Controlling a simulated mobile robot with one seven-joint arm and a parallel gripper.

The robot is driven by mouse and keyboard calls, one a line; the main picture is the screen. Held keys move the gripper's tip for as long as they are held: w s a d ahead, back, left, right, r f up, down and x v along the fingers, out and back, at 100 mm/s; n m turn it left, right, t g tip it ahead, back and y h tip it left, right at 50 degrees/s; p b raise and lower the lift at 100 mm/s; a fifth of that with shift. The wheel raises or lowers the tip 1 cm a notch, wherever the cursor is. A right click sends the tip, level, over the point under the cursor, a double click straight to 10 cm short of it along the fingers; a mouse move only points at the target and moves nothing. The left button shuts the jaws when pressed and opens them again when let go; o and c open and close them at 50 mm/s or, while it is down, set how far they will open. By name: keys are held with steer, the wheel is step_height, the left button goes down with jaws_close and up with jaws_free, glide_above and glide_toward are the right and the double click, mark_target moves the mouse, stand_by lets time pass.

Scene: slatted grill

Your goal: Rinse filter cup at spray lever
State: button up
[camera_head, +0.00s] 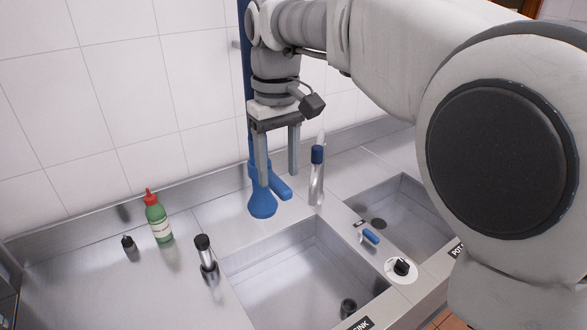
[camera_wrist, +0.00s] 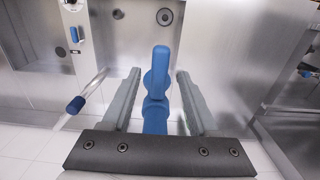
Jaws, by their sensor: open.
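In the wrist view the blue spray part (camera_wrist: 159,75) lies between the open fingers of my gripper (camera_wrist: 158,76), with a visible gap on each side. Whether a finger touches it I cannot tell. A metal piece with a black top (camera_head: 207,257) stands on the left rim of the basin; I cannot tell if it belongs to the filter cup. No filter cup can be clearly made out.
A right basin (camera_head: 405,215) lies beyond a divider with a blue-handled tap (camera_head: 370,236) and a black knob (camera_head: 402,267). A blue-tipped metal spout (camera_head: 317,175) rises close to my gripper. A green bottle (camera_head: 158,220) stands left.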

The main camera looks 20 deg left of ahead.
steer(key=shift+f, duration=1.15)
jaws_close()
stand_by(0.6)
